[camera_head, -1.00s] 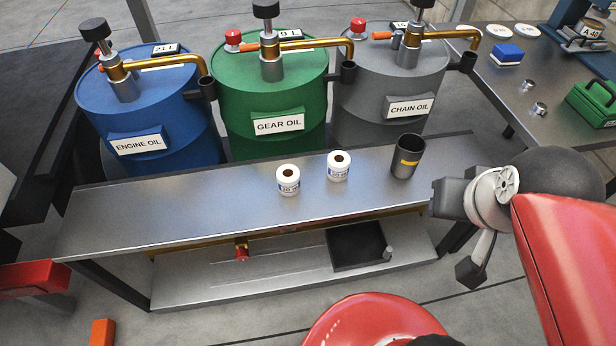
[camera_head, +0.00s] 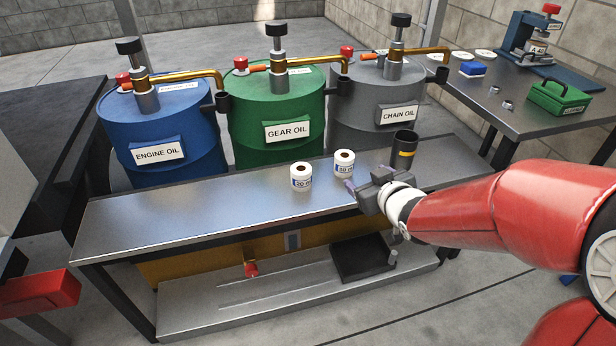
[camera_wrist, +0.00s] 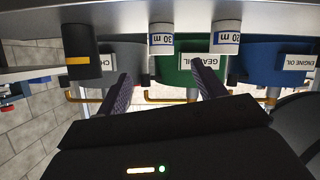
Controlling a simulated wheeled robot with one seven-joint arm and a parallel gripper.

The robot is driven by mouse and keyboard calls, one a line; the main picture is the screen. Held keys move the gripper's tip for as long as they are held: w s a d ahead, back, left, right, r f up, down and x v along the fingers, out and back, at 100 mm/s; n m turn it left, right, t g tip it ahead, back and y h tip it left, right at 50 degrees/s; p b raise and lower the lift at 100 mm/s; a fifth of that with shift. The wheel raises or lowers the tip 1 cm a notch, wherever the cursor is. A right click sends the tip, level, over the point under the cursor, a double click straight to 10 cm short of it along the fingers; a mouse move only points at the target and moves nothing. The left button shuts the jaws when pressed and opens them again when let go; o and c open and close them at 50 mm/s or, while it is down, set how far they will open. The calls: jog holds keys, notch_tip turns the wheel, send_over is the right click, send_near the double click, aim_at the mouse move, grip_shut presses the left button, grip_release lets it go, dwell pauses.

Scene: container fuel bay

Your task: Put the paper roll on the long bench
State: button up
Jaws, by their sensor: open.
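Two white paper rolls stand upright on a steel bench (camera_head: 150,215) in front of the drums. The left roll (camera_head: 301,177) is marked 20 m. The right roll (camera_head: 344,163) appears marked 30 m. In the wrist view, upside down, the 30 m roll (camera_wrist: 161,40) is ahead between my finger lines, and the other roll (camera_wrist: 226,40) is to its right. My gripper (camera_head: 366,182) is just in front and right of the 30 m roll, near the bench's front edge. Its fingers (camera_wrist: 161,70) are apart and empty. Whether a finger touches the roll is unclear.
A dark cup with a yellow band (camera_head: 404,150) stands right of the rolls. Blue (camera_head: 160,125), green (camera_head: 270,105) and grey (camera_head: 370,110) drums stand behind. A black tray (camera_head: 362,258) lies on the lower shelf. Another table (camera_head: 510,125) at right holds a green case (camera_head: 560,97). The bench's left half is bare.

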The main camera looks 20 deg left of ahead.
aim_at(307, 174)
jog(key=a+f+y, duration=0.1)
jog(key=a+y, duration=0.1)
jog(key=a, duration=0.1)
jog(key=s+a+f+n+y+b, duration=0.1)
jog(key=a+f+y, duration=0.1)
jog(key=a, duration=0.1)
jog(key=a+f+n+y+b, duration=0.1)
jog(key=a+y, duration=0.2)
jog(key=a, duration=0.1)
jog(key=shift+s+f+g, duration=0.15)
jog(key=shift+f+g, duration=0.1)
jog(key=shift+g, duration=0.15)
jog(key=shift+a+y, duration=0.3)
jog(key=x, duration=0.7)
jog(key=shift+w+r, duration=0.35)
jog(key=shift+r, duration=0.05)
jog(key=c, duration=1.1)
jog(key=shift+c, duration=0.2)
jog(key=shift+r, duration=0.1)
